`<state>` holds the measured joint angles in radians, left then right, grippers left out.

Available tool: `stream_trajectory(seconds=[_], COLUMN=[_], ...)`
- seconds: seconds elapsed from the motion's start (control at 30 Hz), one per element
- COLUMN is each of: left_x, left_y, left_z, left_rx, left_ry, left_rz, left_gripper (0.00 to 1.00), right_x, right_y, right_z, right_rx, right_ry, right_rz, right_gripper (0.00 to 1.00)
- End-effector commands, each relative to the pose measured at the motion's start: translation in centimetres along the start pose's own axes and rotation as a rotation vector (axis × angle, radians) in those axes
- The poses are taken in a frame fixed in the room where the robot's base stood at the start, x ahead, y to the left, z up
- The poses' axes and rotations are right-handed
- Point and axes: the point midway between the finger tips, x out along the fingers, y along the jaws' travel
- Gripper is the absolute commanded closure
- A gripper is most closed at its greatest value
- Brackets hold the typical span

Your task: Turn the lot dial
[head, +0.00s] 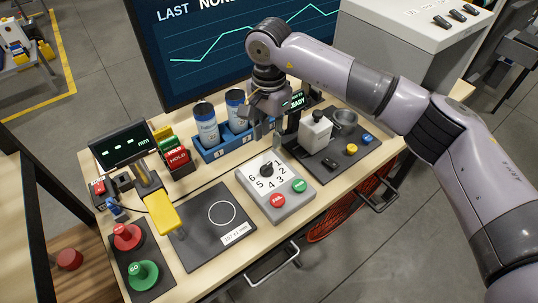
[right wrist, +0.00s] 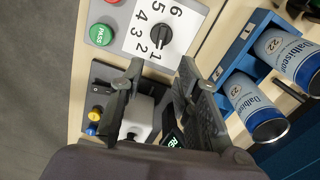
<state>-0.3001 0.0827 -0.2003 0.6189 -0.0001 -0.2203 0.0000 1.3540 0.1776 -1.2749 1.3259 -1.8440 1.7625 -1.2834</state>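The lot dial is a black knob (head: 266,170) on a white face numbered 1 to 6, set in a grey box (head: 291,206) on the workbench. In the right wrist view the knob (right wrist: 160,36) sits at the top centre, beyond the fingertips. Which number it points to is too small to tell for certain. My right gripper (head: 265,122) is above and behind the dial box, apart from the knob. In the right wrist view its two fingers (right wrist: 156,76) are spread with nothing between them. My left gripper is not in view.
A red FAIL button (head: 277,201) and green PASS button (head: 299,186) flank the dial's front. A blue rack (head: 222,145) with two cans stands behind left. A dark tray (head: 325,160) with a white bottle (head: 315,131) lies to the right. A dark pad (head: 199,255) lies left.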

Motion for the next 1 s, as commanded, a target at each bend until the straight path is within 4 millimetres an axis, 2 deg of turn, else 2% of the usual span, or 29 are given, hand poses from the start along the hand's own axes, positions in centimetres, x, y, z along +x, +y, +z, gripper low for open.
stream_trajectory(seconds=[0.03, 0.3, 0.5, 0.7, 0.9, 1.0], left_x=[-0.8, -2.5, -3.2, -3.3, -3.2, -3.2], left_y=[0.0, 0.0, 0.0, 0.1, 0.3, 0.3], left_z=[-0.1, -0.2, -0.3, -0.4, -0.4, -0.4], left_rx=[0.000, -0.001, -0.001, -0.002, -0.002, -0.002], left_ry=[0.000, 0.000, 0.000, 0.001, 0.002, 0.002], left_rz=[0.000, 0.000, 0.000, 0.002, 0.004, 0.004], left_gripper=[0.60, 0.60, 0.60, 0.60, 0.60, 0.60], right_x=[1.0, 6.6, 9.2, 10.1, 10.2, 10.1], right_y=[0.1, 0.1, 0.0, 0.0, 0.0, 0.0], right_z=[0.1, 0.1, 0.0, 0.0, 0.0, 0.0], right_rx=[0.001, 0.000, 0.002, -0.001, 0.000, 0.000], right_ry=[-0.003, -0.003, -0.001, 0.001, 0.001, 0.001], right_rz=[0.004, 0.004, 0.001, -0.002, -0.001, -0.001], right_gripper=[0.70, 0.70, 0.70, 0.70, 0.70, 0.76])
